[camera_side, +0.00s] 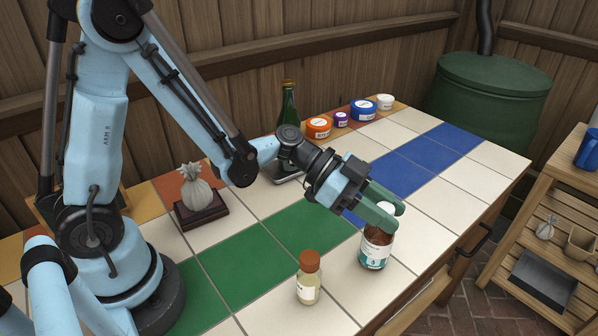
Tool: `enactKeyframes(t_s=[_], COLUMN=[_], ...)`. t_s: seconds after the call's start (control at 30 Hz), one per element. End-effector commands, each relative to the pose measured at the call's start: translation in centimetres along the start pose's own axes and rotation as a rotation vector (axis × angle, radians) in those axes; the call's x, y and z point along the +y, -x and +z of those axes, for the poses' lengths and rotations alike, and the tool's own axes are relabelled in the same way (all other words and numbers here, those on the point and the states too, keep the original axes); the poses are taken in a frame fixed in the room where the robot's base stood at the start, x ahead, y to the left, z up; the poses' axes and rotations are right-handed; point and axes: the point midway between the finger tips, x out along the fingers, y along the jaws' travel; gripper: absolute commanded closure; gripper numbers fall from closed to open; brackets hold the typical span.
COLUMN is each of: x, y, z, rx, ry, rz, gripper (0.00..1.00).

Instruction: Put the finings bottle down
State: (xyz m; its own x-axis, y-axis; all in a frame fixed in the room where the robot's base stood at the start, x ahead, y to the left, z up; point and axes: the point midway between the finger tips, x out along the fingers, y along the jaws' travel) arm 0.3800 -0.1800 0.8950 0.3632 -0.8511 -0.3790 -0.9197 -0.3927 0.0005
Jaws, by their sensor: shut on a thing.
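The finings bottle (374,252) is brown with a white cap and a white and teal label. It is upright at the front right part of the tiled table (425,222). My gripper (384,214) is shut on its upper part, with the green fingers around the neck and cap. The fingers hide part of the top. The bottle's base is at or just above the white tiles; I cannot tell whether it touches them.
A small pale bottle with an orange-brown cap (308,280) stands to the left. The table's front edge is close at right. White tiles around the bottle are clear.

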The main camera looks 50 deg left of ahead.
Motion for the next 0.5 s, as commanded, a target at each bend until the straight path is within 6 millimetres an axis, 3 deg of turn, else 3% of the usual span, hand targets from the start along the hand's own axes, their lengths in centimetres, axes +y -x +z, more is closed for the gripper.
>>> enactKeyframes(t_s=[0.1,0.13,0.27,0.5], x=[-0.01,0.0,0.0,0.0], y=[-0.1,-0.09,-0.08,-0.08], z=[0.2,0.22,0.19,0.18], rx=[0.001,0.0,0.0,0.0], ry=[0.0,0.0,0.0,0.0], rz=[0.0,0.0,0.0,0.0], gripper=[1.0,0.64,0.44,0.41])
